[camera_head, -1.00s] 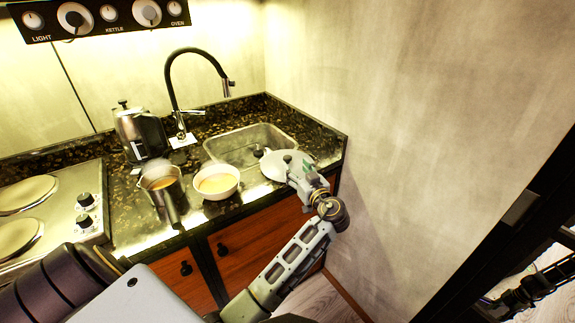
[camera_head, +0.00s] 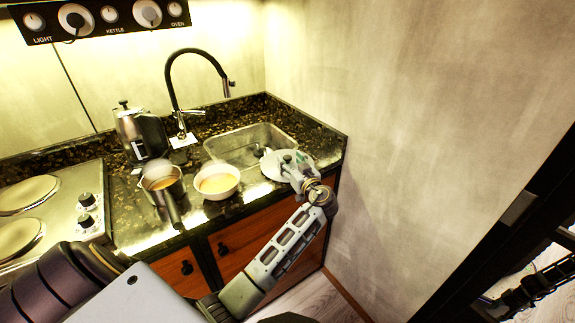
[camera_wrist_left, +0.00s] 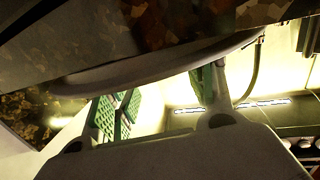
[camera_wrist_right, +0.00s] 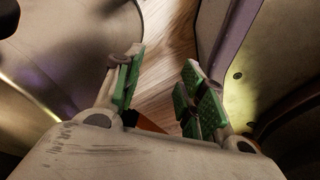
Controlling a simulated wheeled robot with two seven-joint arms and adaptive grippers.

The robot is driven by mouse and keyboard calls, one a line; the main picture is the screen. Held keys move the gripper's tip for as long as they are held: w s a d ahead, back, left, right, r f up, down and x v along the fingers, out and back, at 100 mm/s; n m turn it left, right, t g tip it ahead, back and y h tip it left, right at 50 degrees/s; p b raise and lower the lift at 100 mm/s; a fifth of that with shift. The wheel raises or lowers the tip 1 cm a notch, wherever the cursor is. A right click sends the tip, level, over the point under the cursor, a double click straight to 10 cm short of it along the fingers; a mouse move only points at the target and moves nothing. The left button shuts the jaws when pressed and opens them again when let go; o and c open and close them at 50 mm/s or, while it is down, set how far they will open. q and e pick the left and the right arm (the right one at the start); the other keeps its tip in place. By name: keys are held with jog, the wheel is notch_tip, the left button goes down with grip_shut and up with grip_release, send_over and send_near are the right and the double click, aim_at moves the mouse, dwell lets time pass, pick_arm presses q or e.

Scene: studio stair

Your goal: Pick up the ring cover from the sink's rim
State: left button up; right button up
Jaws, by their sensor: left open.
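The ring cover (camera_head: 276,164) is a pale round disc with a dark knob, at the front right rim of the sink (camera_head: 238,140). My left gripper (camera_head: 297,168) is at its right side and hides part of it. In the left wrist view, the cover's grey curved edge (camera_wrist_left: 160,72) crosses in front of the left gripper (camera_wrist_left: 158,92), whose green-padded fingers stand apart. I cannot tell whether they touch the cover. My right gripper (camera_wrist_right: 160,75) shows only in its own wrist view, open and empty above a wooden floor.
A white bowl (camera_head: 218,182) and a metal pot (camera_head: 161,187), both with orange contents, stand left of the cover. A kettle (camera_head: 140,135) and a black tap (camera_head: 178,85) are behind them. A hob (camera_head: 62,195) lies left. A wall (camera_head: 420,130) bounds the counter at right.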

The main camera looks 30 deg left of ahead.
aim_at(289, 159)
pick_arm(q)
jog(key=shift+x, duration=1.8)
pick_arm(e)
jog(key=shift+s+d+f, duration=0.1)
jog(key=shift+s+d, duration=0.15)
jog(key=shift+s, duration=0.25)
jog(key=shift+s+d+f, duration=0.1)
jog(key=shift+s+d, duration=0.15)
jog(key=shift+s, duration=0.2)
jog(key=shift+w, duration=0.1)
pick_arm(q)
grip_shut()
pick_arm(e)
jog(key=shift+s, duration=0.35)
